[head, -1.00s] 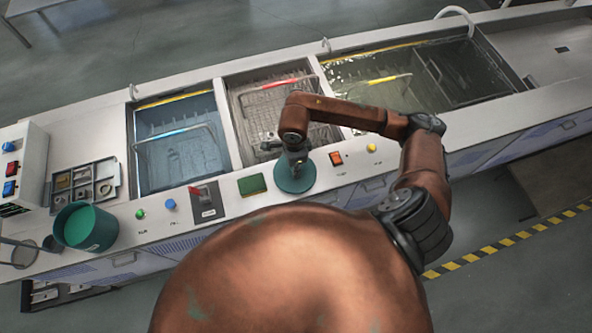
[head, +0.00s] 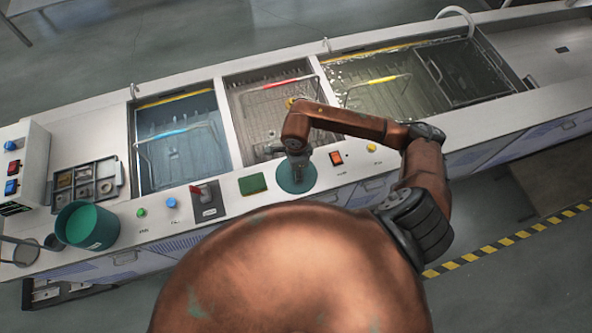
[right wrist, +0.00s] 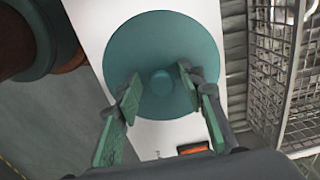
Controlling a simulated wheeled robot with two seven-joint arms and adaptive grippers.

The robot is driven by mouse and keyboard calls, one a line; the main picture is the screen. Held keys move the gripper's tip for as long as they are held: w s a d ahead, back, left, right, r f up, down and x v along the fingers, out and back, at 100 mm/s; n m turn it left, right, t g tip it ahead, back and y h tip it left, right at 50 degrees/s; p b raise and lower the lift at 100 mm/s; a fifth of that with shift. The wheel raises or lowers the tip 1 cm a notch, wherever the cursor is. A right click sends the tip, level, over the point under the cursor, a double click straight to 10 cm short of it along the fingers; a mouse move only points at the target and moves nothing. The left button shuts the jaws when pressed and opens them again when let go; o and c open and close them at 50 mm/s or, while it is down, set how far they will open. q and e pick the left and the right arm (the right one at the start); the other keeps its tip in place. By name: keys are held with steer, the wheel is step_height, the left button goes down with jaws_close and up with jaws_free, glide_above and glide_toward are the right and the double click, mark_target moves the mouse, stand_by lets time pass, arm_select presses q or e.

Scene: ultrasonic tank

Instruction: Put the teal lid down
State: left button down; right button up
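The teal lid (head: 284,183) is a round disc at the counter's front strip, in front of the middle tank. In the right wrist view the lid (right wrist: 160,40) lies level over the white counter, with a small round knob (right wrist: 162,82) at its centre. Whether it rests fully on the counter is hard to tell. My right gripper (head: 298,176) is above the lid. In the right wrist view its green-padded fingers (right wrist: 160,88) stand apart, one each side of the knob, with gaps showing. My left gripper is not in view.
A green square pad (head: 252,184) is left of the lid, and an orange switch (head: 336,158) is right of it. The middle tank with a wire basket (head: 262,108) lies behind. A teal pot (head: 88,226) stands at the far left of the counter.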

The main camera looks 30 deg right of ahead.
step_height(320, 180, up, 12)
steer(key=b, duration=0.1)
steer(key=shift+r, duration=0.15)
stand_by(0.5)
stand_by(0.5)
